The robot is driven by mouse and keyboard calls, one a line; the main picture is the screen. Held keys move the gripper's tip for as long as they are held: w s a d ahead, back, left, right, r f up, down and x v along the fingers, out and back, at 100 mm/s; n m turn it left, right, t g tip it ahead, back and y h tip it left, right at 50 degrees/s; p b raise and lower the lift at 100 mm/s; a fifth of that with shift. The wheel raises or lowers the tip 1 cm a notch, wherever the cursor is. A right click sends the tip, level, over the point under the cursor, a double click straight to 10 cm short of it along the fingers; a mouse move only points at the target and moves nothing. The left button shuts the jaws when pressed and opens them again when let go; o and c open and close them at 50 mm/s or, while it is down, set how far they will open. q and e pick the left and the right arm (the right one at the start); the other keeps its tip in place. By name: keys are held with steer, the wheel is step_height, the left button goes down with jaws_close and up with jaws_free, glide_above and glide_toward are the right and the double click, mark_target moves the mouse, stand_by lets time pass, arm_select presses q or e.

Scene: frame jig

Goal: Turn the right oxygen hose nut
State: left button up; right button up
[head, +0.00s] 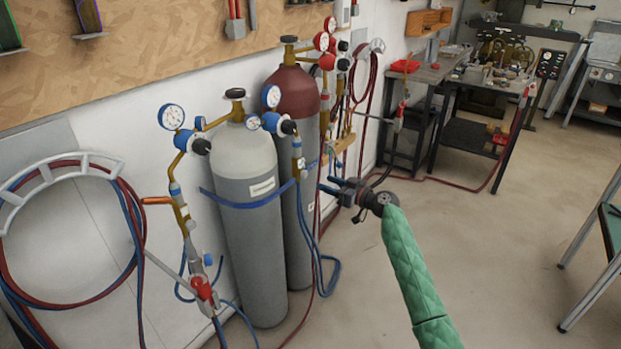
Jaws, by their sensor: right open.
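A brass and blue oxygen regulator (284,127) with blue-rimmed gauges sits in front of the grey cylinders. A brass fitting (297,148) hangs below it, with a small nut (301,173) at its lower end where a blue hose (312,245) leads down; the nut's details are too small to tell. My right gripper (326,185) comes in from the right on a green-sleeved arm. It is open and its dark fingers point left towards the nut, with a small gap seeming to lie between them. My left gripper is out of view.
A grey cylinder (248,190) and a red-topped one (293,90) stand strapped against the wall. Another blue-knobbed regulator (192,143) is at left, beside coiled red and blue hoses (135,235). A workbench (440,72) stands behind.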

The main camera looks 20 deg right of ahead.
mark_target(306, 176)
steer(key=shift+n, duration=0.4)
steer(key=p+x, duration=0.2)
steer(key=x, duration=0.4)
steer(key=shift+w+a+r, duration=0.1)
steer(key=shift+w, duration=0.1)
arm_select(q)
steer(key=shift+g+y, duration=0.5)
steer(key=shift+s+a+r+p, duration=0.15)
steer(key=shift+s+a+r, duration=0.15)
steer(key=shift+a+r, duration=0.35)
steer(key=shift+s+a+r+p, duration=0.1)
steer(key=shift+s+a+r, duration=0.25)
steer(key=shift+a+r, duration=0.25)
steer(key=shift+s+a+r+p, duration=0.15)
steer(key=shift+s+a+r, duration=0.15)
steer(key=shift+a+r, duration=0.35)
arm_select(e)
steer(key=shift+w+a, duration=0.4)
steer(key=shift+w, duration=0.1)
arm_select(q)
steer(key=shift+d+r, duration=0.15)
arm_select(e)
steer(key=shift+c, duration=0.2)
steer(key=c, duration=1)
